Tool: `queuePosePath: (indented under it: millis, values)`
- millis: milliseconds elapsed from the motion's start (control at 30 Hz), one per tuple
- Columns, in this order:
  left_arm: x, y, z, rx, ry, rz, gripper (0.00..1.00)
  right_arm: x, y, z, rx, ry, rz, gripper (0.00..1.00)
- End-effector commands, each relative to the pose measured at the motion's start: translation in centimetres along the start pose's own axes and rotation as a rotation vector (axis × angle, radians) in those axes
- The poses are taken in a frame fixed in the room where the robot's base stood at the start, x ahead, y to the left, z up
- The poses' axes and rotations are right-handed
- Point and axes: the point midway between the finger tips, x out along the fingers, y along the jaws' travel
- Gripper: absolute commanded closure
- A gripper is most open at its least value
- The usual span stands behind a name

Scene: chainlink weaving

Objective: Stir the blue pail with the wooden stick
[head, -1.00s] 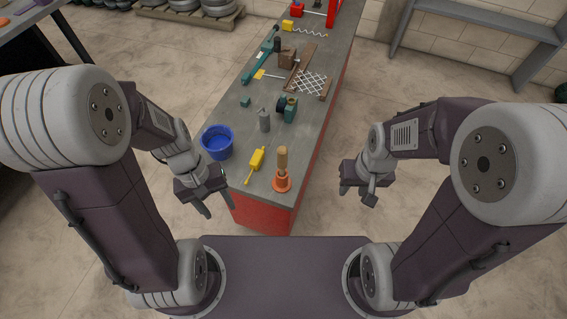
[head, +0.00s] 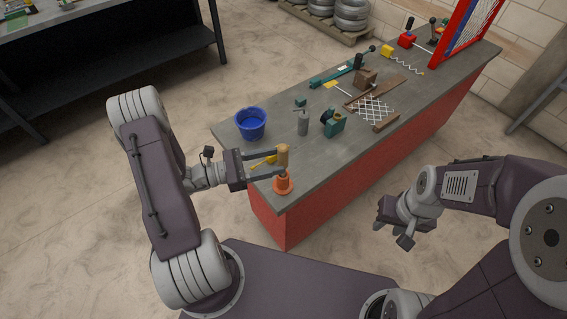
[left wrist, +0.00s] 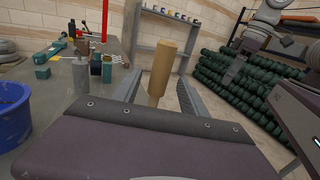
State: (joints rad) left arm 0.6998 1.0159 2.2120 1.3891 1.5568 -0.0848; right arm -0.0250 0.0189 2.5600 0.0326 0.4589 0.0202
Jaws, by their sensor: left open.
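The wooden stick (head: 283,152) stands upright in an orange cone-shaped holder (head: 283,184) at the near corner of the bench. My left gripper (head: 281,162) is open, with its fingers reaching to either side of the stick. In the left wrist view the stick (left wrist: 165,68) stands between the spread fingers, with gaps beside it. The blue pail (head: 251,124) stands upright on the bench's left edge, beyond my left gripper; it also shows in the left wrist view (left wrist: 12,112). My right gripper (head: 392,232) is open and empty, away from the bench on the right.
A yellow tool (head: 262,160) lies partly hidden behind the left gripper. Farther back lie chainlink mesh (head: 374,108) and other tools. The floor around the bench is clear.

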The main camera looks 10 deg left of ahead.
Motion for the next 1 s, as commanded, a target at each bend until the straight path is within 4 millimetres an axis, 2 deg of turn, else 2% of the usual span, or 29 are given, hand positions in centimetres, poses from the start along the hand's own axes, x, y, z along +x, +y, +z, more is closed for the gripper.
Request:
queuePosePath:
  millis: [200, 400, 500, 733, 900, 933, 1000]
  values:
    - [1.2, -0.1, 0.1, 0.0, 0.001, -0.002, 0.49, -0.1, 0.0, 0.0, 0.0, 0.0, 0.0, 0.64]
    - [4.8, 0.0, 0.6, 0.0, 0.002, -0.007, 0.49, -0.5, 0.0, -0.1, 0.0, 0.0, 0.0, 0.64]
    - [5.8, 0.1, 0.5, 0.0, 0.002, -0.004, 0.49, -0.5, 0.0, -0.1, 0.0, 0.0, 0.0, 0.64]
    - [6.0, 0.1, 0.5, 0.0, 0.002, -0.001, 0.49, -0.5, 0.0, -0.1, 0.0, 0.0, 0.0, 0.64]
    - [6.0, 0.1, 0.5, 0.0, 0.002, -0.002, 0.97, -0.5, 0.0, -0.1, 0.0, 0.0, 0.0, 0.64]
    - [6.0, 0.1, 0.5, 0.0, 0.002, -0.002, 1.0, -0.5, 0.0, -0.1, 0.0, 0.0, 0.0, 0.64]
    - [6.0, 0.1, 0.5, 0.0, 0.001, -0.002, 1.0, -0.5, 0.0, -0.1, 0.0, 0.0, 0.0, 0.64]
